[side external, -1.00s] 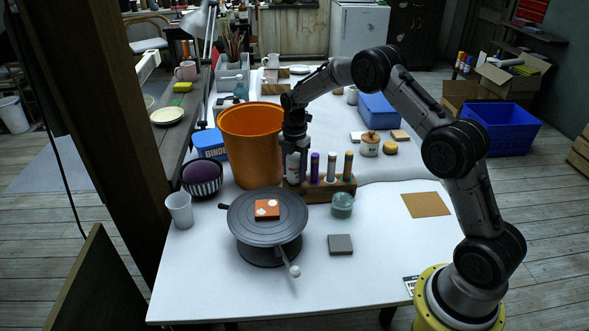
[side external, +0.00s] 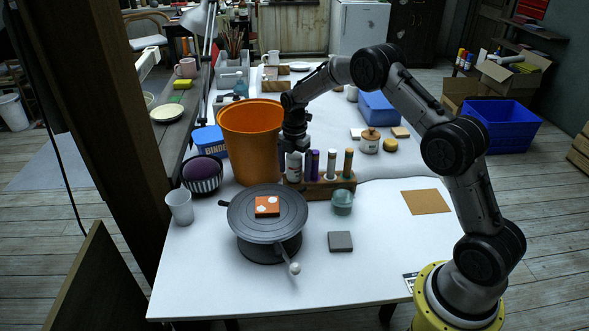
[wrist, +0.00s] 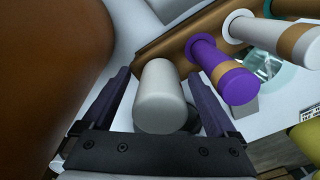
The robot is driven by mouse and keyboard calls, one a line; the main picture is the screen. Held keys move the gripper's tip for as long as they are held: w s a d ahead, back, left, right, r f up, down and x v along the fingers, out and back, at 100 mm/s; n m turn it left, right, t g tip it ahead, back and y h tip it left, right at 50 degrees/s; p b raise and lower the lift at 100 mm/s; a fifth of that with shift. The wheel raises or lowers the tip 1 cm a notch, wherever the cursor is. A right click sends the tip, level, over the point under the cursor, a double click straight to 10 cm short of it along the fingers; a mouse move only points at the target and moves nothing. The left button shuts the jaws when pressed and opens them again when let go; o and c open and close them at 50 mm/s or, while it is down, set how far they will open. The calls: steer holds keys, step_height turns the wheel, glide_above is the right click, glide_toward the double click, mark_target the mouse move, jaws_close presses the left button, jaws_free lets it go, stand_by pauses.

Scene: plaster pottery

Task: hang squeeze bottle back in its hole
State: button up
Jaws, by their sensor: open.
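The white squeeze bottle (side external: 293,168) stands upright at the left end of the wooden rack (side external: 338,186), beside the purple bottle. In the wrist view the bottle (wrist: 160,97) shows end-on between my two fingers. My gripper (side external: 298,160) is open around it, with a finger on either side and a visible gap at least on the right. In the wrist view the gripper (wrist: 160,100) frames the bottle. The rim of the bottle's own hole is hidden behind the bottle.
The purple bottle (wrist: 225,75) and banded bottles (wrist: 285,38) stand close along the rack. An orange bucket (side external: 250,145) is close on the left. The right front table is mostly clear.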

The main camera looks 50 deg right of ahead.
step_height(320, 180, up, 14)
steer(key=shift+f, duration=0.1)
steer(key=s+a+r+m+t, duration=0.2)
steer(key=s+a+r+m, duration=0.25)
steer(key=s+r, duration=0.35)
steer(key=s+a+r+m+t, duration=0.1)
steer(key=s+a+r+m, duration=0.4)
steer(key=s, duration=0.5)
steer(key=s+a+f+m+t, duration=0.1)
steer(key=s+m, duration=0.4)
steer(key=s, duration=0.4)
steer(key=s+a+f+m+t, duration=0.1)
steer(key=s+a+f+m, duration=0.1)
steer(key=s+m, duration=0.3)
steer(key=s, duration=0.3)
steer(key=shift+s+a+f+t, duration=0.15)
steer(key=shift+s+a+t, duration=0.05)
steer(key=shift+s+t, duration=0.15)
